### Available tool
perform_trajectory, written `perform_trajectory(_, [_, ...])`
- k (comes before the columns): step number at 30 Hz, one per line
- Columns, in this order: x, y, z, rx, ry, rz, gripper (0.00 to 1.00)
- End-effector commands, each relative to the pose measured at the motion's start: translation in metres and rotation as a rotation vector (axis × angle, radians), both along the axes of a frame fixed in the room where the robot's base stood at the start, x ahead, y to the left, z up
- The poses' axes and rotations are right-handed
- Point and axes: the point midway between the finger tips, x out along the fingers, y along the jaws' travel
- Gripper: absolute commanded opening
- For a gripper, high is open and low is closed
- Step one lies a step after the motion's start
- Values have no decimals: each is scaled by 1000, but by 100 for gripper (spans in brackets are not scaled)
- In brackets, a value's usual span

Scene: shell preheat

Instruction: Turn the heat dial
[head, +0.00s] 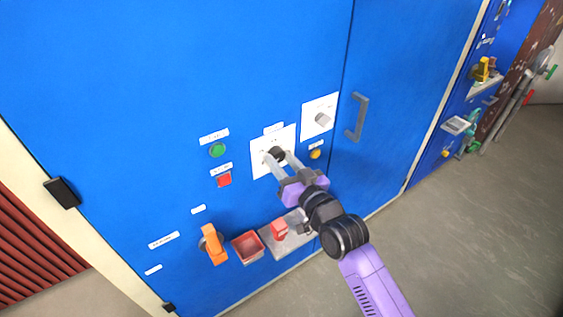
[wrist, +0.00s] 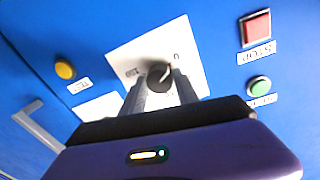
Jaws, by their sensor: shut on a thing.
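The heat dial (head: 277,153) is a dark round knob on a white plate (head: 259,164) on the blue cabinet front. My gripper (head: 274,158) reaches it from the front, with its two grey fingers shut on the knob. In the wrist view the dial (wrist: 160,75) sits between the fingertips of my gripper (wrist: 161,84). The lower part of the plate is hidden behind the fingers.
A green button (head: 217,150) and a red button (head: 224,180) are left of the dial. A door handle (head: 357,117) stands right.

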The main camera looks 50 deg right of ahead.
Motion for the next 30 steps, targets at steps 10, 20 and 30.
perform_trajectory(10, [0, 0, -3, -10, 9, 1, 0])
perform_trajectory(20, [0, 0, -2, -9, 7, 1, 58])
perform_trajectory(30, [-9, 3, -2, -10, 7, 0, 58])
